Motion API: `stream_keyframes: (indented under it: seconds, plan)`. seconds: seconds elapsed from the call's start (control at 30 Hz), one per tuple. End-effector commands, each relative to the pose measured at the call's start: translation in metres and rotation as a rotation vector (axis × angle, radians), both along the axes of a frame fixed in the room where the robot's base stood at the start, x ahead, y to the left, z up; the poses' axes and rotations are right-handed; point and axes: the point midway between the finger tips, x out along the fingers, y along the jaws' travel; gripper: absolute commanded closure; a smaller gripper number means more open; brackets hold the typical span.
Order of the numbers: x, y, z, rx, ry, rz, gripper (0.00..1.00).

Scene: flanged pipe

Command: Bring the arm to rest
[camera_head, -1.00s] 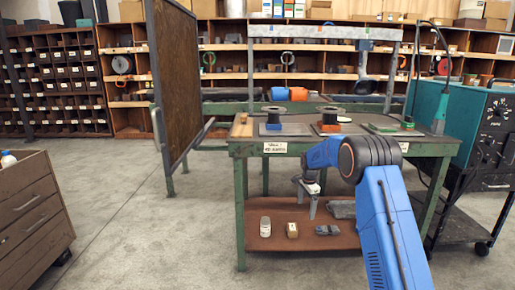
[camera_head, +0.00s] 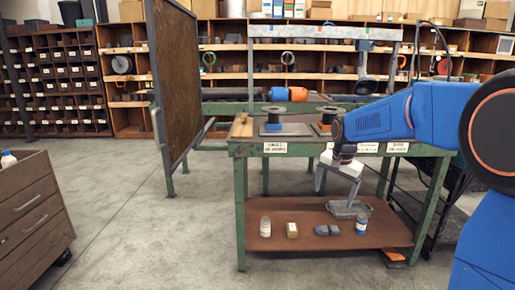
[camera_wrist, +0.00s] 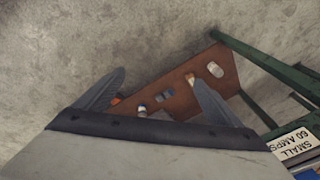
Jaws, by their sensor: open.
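My gripper (camera_head: 336,196) points down in front of the green workbench (camera_head: 238,190), between its top and lower shelf. Its two grey fingers are spread with nothing between them. In the wrist view my gripper (camera_wrist: 157,76) also shows parted fingers, with the brown lower shelf (camera_wrist: 180,108) and grey floor behind them. My blue arm reaches in from the right edge of the head view and covers the right part of the bench top.
Two spool-like flanged parts (camera_head: 273,119) stand on the bench top. A white-capped jar (camera_head: 265,227), a small tan block (camera_head: 292,230) and a blue-labelled bottle (camera_head: 362,220) stand on the lower shelf. A brown panel (camera_head: 175,80) and drawer cabinet (camera_head: 35,205) are left; floor between is clear.

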Motion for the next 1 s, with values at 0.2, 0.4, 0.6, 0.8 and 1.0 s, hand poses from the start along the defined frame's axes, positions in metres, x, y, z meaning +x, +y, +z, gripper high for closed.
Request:
stream_keyframes:
  seconds: [0.2,0.4,0.6,0.8,1.0]
  plan:
    - [-0.07,-0.006,0.025,-0.028,-0.035,0.112,0.11]
    - [-0.134,-0.01,0.036,-0.057,-0.064,0.217,0.11]
    - [-0.196,-0.013,0.039,-0.09,-0.093,0.321,0.11]
    - [-0.257,-0.016,0.032,-0.127,-0.121,0.426,0.11]
    - [-0.315,-0.019,0.017,-0.166,-0.148,0.527,0.11]
